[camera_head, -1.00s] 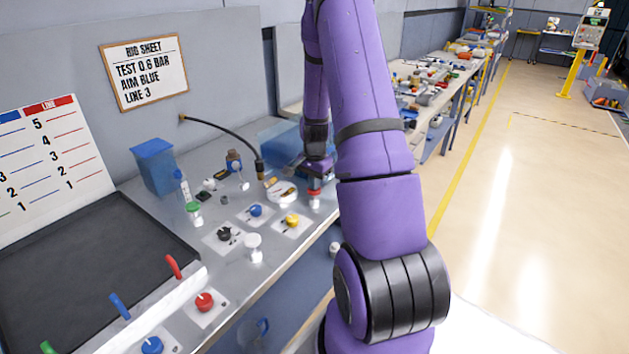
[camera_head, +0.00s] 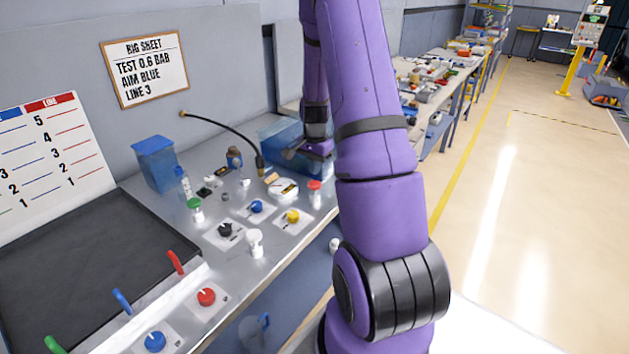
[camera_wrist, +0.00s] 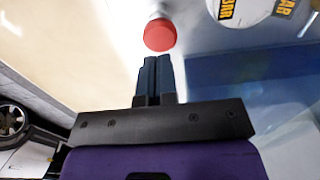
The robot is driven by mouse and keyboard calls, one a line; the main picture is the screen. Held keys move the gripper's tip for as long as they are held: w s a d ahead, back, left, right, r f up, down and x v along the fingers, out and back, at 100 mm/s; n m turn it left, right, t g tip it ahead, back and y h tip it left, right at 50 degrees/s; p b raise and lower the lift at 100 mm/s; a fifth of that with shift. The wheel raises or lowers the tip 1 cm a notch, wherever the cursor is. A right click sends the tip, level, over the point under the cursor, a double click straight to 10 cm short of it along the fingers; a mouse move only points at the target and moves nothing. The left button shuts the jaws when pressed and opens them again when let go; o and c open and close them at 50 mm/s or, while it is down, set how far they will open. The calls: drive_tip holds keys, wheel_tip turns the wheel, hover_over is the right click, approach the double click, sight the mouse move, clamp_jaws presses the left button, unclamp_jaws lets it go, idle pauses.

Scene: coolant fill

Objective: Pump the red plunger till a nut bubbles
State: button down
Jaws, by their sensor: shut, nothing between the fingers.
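The red plunger (camera_head: 314,186) has a red cap on a white post and stands upright near the bench's front edge. Its cap (camera_wrist: 160,34) also shows just beyond my fingertips in the wrist view. My gripper (camera_wrist: 155,62) has its dark fingers closed together, empty, with a visible gap to the cap. In the head view my gripper (camera_head: 290,155) is above and behind the plunger, partly hidden by my arm. The blue see-through tank (camera_head: 284,133) stands behind it and also fills the right of the wrist view (camera_wrist: 235,80). No nut or bubbles can be made out.
A round white gauge (camera_head: 285,188) lies left of the plunger. Blue (camera_head: 257,207), yellow (camera_head: 293,216) and black (camera_head: 225,229) knobs sit in front. A dark curved hose (camera_head: 230,128) arches over the bench. A sign (camera_head: 145,70) hangs behind.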

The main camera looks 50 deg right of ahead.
sight(314, 183)
wheel_tip(314, 183, up, 8)
drive_tip(key=shift+f, duration=0.15)
idle(1.0)
drive_tip(key=s+a+r+n+t, duration=0.35)
drive_tip(key=a+r+n, duration=0.45)
drive_tip(key=a+r, duration=1)
drive_tip(key=s+a+r+n+t, duration=0.1)
drive_tip(key=s+a+r+n, duration=0.1)
drive_tip(key=s+a+n, duration=0.2)
drive_tip(key=s+a+r+n, duration=0.2)
drive_tip(key=s+a+n, duration=0.3)
drive_tip(key=s+a, duration=0.5)
drive_tip(key=shift+s+r+t, duration=0.25)
drive_tip(key=shift+s+t, duration=0.1)
drive_tip(key=shift+s, duration=0.55)
idle(1.0)
